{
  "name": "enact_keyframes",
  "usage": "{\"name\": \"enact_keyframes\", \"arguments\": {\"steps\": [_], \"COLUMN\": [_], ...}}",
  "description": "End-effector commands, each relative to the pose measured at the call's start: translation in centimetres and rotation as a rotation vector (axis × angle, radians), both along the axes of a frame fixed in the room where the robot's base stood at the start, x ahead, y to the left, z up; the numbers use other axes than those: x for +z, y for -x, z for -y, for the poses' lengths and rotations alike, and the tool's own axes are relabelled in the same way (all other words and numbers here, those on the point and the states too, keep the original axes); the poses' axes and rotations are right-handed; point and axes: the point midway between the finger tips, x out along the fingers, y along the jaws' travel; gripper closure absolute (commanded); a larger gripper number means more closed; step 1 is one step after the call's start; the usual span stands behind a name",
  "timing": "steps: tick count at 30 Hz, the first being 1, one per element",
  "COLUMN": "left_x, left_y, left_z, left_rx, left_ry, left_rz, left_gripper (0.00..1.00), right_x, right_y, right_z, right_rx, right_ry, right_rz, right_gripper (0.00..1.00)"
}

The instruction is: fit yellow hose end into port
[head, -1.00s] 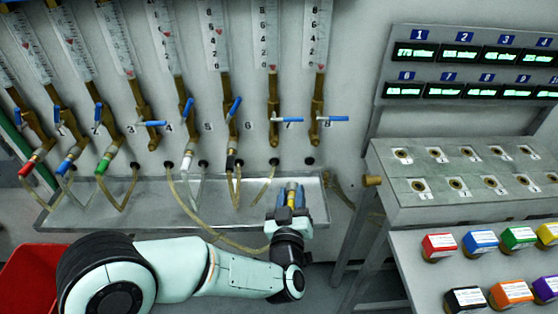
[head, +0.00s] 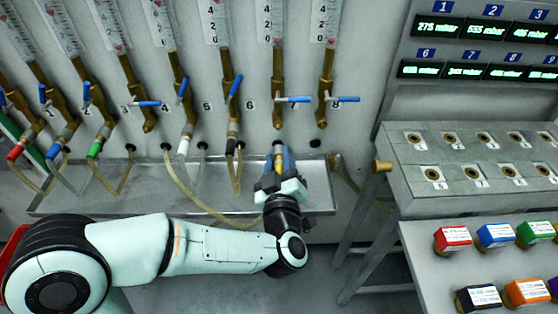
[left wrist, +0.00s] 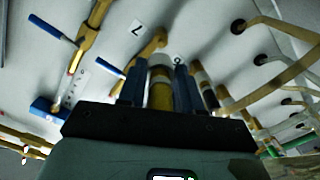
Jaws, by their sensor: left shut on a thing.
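My left gripper (head: 278,160) is shut on the yellow hose end (head: 278,151), which points up at the wall. The hose end also shows between the fingers in the left wrist view (left wrist: 160,92), with a pale tip. Just above it in the head view is the brass outlet of valve 7 (head: 277,115), with a blue lever. The two look close, with a small gap; exact alignment and depth are unclear. In the left wrist view a brass outlet (left wrist: 151,46) is just beyond the hose end. A tan hose (head: 205,207) runs from the wall to my gripper.
Other brass valves with blue levers line the wall, several with coloured hose ends fitted. Valve 8 (head: 322,110) is to the right, with nothing on its outlet. A metal tray (head: 125,202) lies below. A grey port block (head: 465,160) and coloured blocks stand at right.

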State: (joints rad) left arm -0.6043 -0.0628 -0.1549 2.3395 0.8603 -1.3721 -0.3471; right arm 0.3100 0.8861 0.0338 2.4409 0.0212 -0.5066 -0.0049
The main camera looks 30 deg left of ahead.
Motion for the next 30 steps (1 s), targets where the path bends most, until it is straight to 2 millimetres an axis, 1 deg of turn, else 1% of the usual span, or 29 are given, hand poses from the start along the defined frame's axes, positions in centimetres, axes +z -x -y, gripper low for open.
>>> {"name": "enact_keyframes", "arguments": {"steps": [9, 15, 21, 30], "left_x": [-0.1, 0.0, 0.0, 0.0], "left_y": [-2.7, -4.0, -4.5, -4.6], "left_z": [-1.8, -2.5, -2.9, -2.9], "left_rx": [0.004, 0.003, 0.002, 0.002], "left_ry": [-0.001, 0.000, -0.001, -0.001], "left_rz": [0.001, 0.002, 0.001, 0.001], "left_gripper": [1.00, 1.00, 1.00, 1.00], "right_x": [-0.2, -0.3, -0.3, -0.3], "right_y": [-0.2, -0.3, -0.4, -0.4], "right_z": [0.1, 0.2, 0.2, 0.2], "right_rx": [-0.003, -0.004, -0.004, -0.004], "right_ry": [0.003, 0.004, 0.005, 0.005], "right_rz": [0.006, 0.008, 0.009, 0.010], "right_gripper": [0.57, 0.57, 0.57, 0.57]}}
